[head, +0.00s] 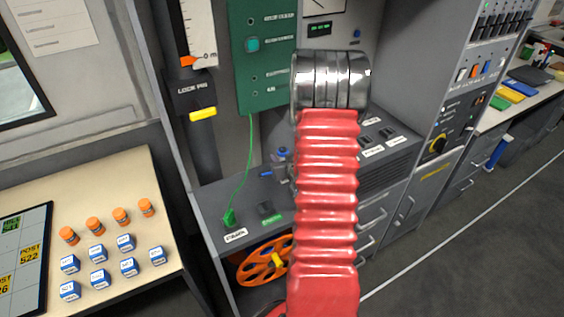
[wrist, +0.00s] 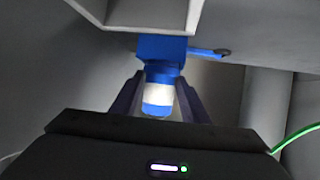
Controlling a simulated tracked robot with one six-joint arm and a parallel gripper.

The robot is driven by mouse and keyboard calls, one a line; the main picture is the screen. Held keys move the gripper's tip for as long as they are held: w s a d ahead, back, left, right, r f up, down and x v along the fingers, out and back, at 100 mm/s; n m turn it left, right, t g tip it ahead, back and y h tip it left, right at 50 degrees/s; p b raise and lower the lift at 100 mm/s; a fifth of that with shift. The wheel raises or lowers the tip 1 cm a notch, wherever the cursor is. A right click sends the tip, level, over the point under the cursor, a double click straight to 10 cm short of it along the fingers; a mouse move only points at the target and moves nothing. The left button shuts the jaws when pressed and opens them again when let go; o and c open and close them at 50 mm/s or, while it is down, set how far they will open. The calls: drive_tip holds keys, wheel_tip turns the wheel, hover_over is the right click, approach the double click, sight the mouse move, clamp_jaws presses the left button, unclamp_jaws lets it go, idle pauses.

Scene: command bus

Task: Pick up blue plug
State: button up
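A blue plug (wrist: 158,108) with a white band shows in the middle of the wrist view. It hangs below a blue block (wrist: 160,47) that meets a pale grey housing. My gripper (wrist: 161,88) has its two dark fingers on either side of the plug, with the tips close to its upper part. Whether the fingertips press on it or stand slightly apart is unclear. In the head view, small blue parts (head: 283,152) show around a grey fitting just left of my red arm. My gripper is not clearly seen there.
A green plug (head: 229,218) with a green cable stands on the grey console. An orange reel (head: 264,262) is below it. The floor (head: 480,240) at right is clear.

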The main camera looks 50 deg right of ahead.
drive_tip(key=c, duration=0.8)
drive_tip(key=shift+r, duration=0.1)
drive_tip(key=shift+c, duration=0.4)
drive_tip(key=shift+r, duration=4.95)
